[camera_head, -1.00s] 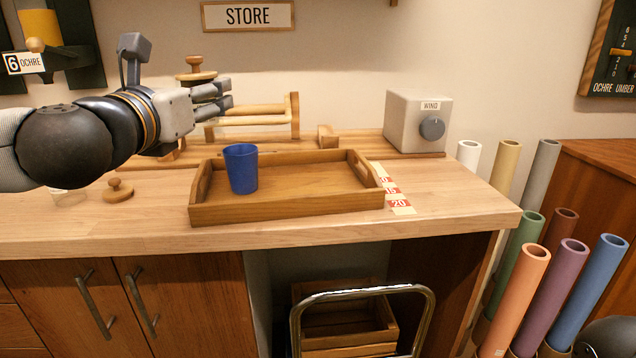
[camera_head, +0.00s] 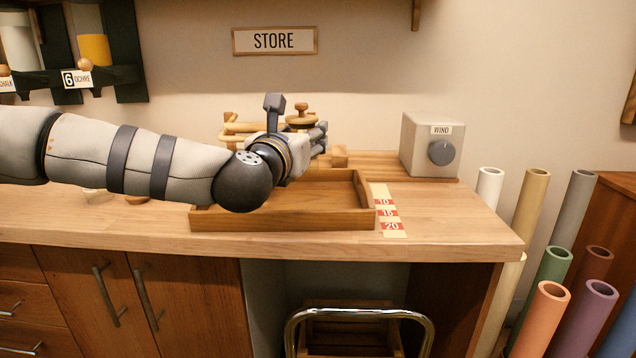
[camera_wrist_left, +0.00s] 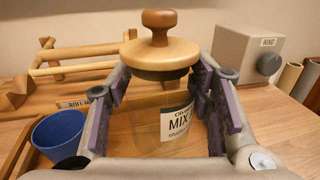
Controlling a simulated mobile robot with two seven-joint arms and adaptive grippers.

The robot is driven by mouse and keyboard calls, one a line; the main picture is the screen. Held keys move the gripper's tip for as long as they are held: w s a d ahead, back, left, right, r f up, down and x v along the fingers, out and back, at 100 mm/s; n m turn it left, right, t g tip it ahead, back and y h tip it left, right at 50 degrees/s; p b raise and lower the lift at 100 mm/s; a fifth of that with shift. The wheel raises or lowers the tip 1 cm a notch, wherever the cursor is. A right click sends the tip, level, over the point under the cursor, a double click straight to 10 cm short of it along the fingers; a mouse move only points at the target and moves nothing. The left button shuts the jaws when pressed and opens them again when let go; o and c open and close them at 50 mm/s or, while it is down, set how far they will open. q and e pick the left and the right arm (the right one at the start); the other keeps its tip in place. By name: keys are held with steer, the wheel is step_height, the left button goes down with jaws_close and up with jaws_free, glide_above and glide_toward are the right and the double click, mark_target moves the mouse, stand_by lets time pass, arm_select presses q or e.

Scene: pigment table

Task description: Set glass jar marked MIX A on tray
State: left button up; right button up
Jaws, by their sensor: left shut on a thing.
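The glass jar with a wooden knobbed lid (camera_wrist_left: 160,54) and a label (camera_wrist_left: 178,122) reading MIX A is upright between my left fingers. My left gripper (camera_wrist_left: 165,92) is shut on it. In the head view the gripper (camera_head: 316,140) is over the back part of the wooden tray (camera_head: 310,219), and only the jar's lid (camera_head: 300,120) shows above it. My arm hides much of the tray. I cannot tell whether the jar's base touches the tray. My right gripper is not in view.
A blue cup (camera_wrist_left: 60,136) stands left of the jar in the wrist view. A wooden rack (camera_wrist_left: 75,68) is behind. A grey WIND box (camera_head: 428,145) stands right at the back. A red-and-white number strip (camera_head: 389,212) lies right of the tray. Coloured tubes (camera_head: 546,308) stand right of the table.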

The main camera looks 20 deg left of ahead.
arm_select(q)
steer(key=w+f, duration=0.1)
steer(key=f, duration=0.1)
steer(key=w+d+f, duration=0.1)
steer(key=f, duration=0.2)
steer(key=w+d+f, duration=0.1)
steer(key=f, duration=0.2)
steer(key=shift+d+b, duration=0.25)
steer(key=shift+b, duration=0.1)
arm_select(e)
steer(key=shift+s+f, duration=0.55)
arm_select(q)
steer(key=shift+f, duration=0.2)
steer(key=o, duration=1.4)
steer(key=shift+c, duration=0.2)
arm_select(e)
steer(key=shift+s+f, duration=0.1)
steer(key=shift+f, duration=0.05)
